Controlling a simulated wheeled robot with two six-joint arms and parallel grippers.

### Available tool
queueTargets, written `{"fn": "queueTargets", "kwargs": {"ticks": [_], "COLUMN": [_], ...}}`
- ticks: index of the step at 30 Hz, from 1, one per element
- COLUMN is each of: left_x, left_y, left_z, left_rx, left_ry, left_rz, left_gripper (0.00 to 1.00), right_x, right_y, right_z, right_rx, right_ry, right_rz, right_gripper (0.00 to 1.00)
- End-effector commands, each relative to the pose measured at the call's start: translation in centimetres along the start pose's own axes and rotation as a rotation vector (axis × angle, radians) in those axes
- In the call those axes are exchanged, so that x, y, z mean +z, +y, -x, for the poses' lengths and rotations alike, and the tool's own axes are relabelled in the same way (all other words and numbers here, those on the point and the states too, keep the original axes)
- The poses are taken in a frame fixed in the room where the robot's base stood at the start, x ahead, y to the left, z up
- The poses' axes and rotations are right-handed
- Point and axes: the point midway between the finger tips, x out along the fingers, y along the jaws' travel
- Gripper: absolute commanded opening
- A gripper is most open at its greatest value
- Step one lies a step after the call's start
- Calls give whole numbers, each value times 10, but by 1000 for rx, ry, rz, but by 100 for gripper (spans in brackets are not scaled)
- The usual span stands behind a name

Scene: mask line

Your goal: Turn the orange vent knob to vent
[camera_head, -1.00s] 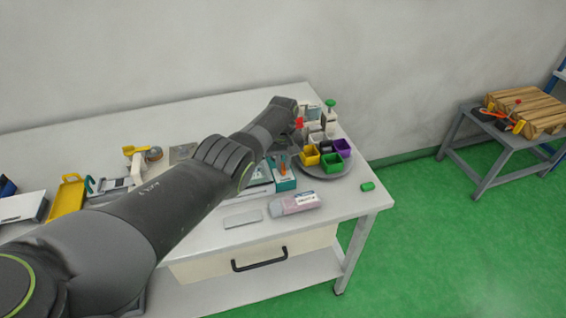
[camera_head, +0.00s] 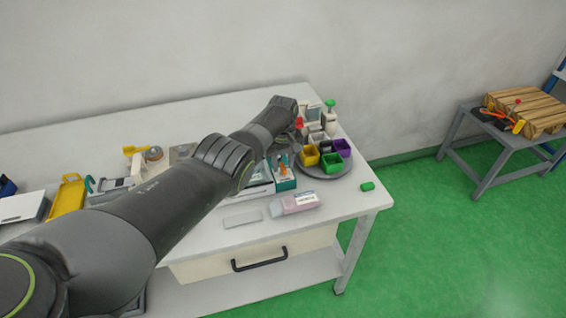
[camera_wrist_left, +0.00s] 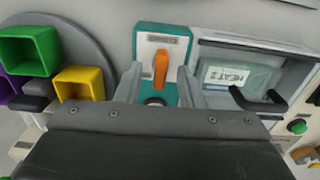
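The orange vent knob (camera_wrist_left: 161,68) stands upright as a bar on a teal-edged panel with a white face (camera_wrist_left: 150,42) in the left wrist view. In the head view the teal panel (camera_head: 288,184) sits near the table's right end, with the orange knob (camera_head: 283,161) partly hidden by my arm. My left gripper (camera_wrist_left: 159,74) is open, with one grey finger on each side of the knob. A gap shows between the knob and both fingers. The fingertips are hidden in the head view. My right gripper is not in view.
A box with a dark-framed window and a "HEAT" label (camera_wrist_left: 230,77) adjoins the panel, with a black handle (camera_wrist_left: 258,103). Green (camera_wrist_left: 27,52) and yellow (camera_wrist_left: 80,84) bins stand on a grey round tray (camera_head: 318,174) on the other side. A pink-white package (camera_head: 295,203) lies in front.

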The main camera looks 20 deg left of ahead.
Motion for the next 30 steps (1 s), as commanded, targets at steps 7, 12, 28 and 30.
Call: {"fn": "queueTargets", "kwargs": {"ticks": [7, 12, 28, 30], "left_x": [0, 0, -1, -1], "left_y": [0, 0, 0, 0], "left_z": [3, 22, 123, 137], "left_rx": [0, 0, 3, 1], "left_ry": [-2, 0, 4, 3], "left_rz": [-1, -1, 0, 0], "left_gripper": [35, 35, 35, 35], "right_x": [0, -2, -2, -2], "right_y": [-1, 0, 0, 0], "right_z": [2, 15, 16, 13], "right_rx": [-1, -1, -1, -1], "right_ry": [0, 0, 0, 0], "right_rz": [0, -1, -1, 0], "right_gripper": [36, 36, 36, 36]}}
